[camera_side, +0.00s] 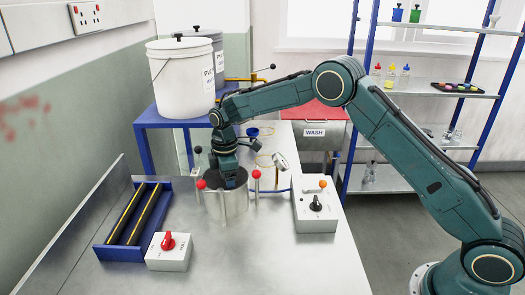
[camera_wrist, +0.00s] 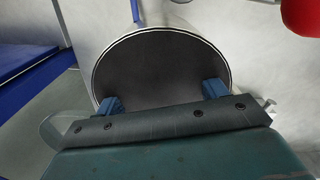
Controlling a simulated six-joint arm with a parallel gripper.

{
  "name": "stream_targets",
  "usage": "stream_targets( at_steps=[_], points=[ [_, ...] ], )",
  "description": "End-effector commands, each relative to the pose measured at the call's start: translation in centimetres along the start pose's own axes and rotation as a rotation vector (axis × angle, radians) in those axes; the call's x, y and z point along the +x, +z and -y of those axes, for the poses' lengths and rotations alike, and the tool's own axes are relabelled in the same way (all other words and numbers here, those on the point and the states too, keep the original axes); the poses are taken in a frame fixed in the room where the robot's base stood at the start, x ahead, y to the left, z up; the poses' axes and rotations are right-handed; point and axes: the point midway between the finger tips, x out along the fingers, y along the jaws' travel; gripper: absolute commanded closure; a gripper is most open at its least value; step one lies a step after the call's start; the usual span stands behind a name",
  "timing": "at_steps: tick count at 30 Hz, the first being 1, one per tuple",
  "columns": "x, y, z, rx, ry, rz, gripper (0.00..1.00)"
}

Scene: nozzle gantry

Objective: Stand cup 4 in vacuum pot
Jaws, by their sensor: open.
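The steel pot (camera_side: 232,207), apparently the vacuum pot, stands on the metal bench. My gripper (camera_side: 232,182) points down at its mouth, with the tips at or just inside the rim; the side view does not show how deep. In the wrist view the pot (camera_wrist: 160,62) has a round rim and a dark interior. The two blue fingers of my gripper (camera_wrist: 162,97) are spread wide across the near part of the mouth, with nothing seen between them. I cannot make out cup 4; the pot's near inside is hidden by the gripper.
Red-knobbed posts (camera_side: 256,175) stand close around the pot. A blue rack (camera_side: 110,250) with yellow-edged rails is left, a red-knob box (camera_side: 168,252) in front, and a switch box (camera_side: 315,212) right. The front bench is clear.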

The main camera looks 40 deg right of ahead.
Motion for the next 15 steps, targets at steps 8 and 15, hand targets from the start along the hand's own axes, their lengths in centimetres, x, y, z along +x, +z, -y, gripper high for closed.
stream_targets(
  at_steps=[8,15],
  points=[
    [-3.9,-0.1,-0.1,0.0,0.004,-0.002,0.3],
    [-7.9,0.0,0.0,0.0,0.003,-0.002,0.3]
  ],
)
